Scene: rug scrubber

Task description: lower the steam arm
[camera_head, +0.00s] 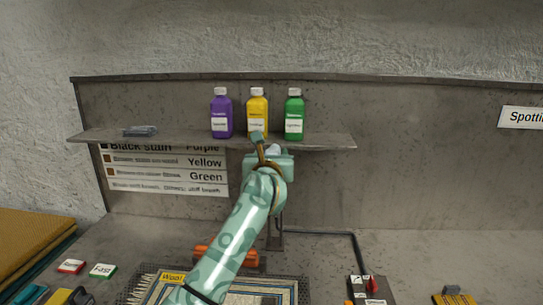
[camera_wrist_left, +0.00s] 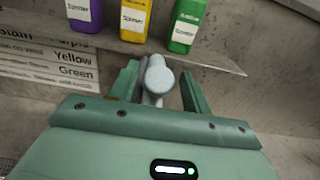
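My left arm reaches up from the bottom of the head view, and my left gripper (camera_head: 270,150) is in front of the shelf. In the left wrist view, the fingers of the left gripper (camera_wrist_left: 160,88) stand apart on either side of a light grey round knob (camera_wrist_left: 158,76) on a grey stem, apparently the steam arm's handle. I see small gaps between knob and fingers. In the head view the knob (camera_head: 273,149) is mostly hidden by my gripper. An orange bar (camera_head: 212,252) shows low over the rug, partly behind my arm. My right gripper is not in view.
A shelf (camera_head: 320,141) holds purple (camera_head: 222,115), yellow (camera_head: 257,108) and green (camera_head: 294,116) bottles just above my gripper. A patterned rug (camera_head: 275,288) lies below. A control box with a red knob (camera_head: 371,284) stands right. The counter (camera_head: 440,255) behind it is clear.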

